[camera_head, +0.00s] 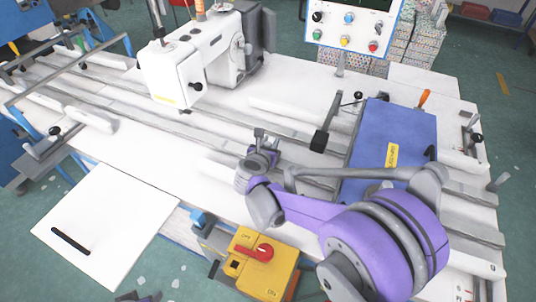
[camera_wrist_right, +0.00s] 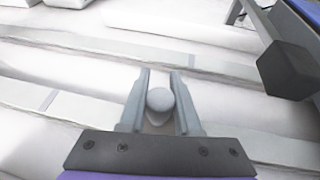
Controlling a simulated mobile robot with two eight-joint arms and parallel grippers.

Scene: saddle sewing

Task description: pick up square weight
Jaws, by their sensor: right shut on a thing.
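My right gripper (camera_head: 262,134) is left of the block, low over the table rails. In the right wrist view its two fingers (camera_wrist_right: 160,88) are shut on a pale round knob (camera_wrist_right: 159,100). What lies under the knob is hidden.
A blue panel (camera_head: 398,130) with a yellow label lies right of the block. A white sewing machine (camera_head: 205,55) stands at the back left. A yellow switch box (camera_head: 262,262) is at the front. Raised rails (camera_head: 130,105) run across the table.

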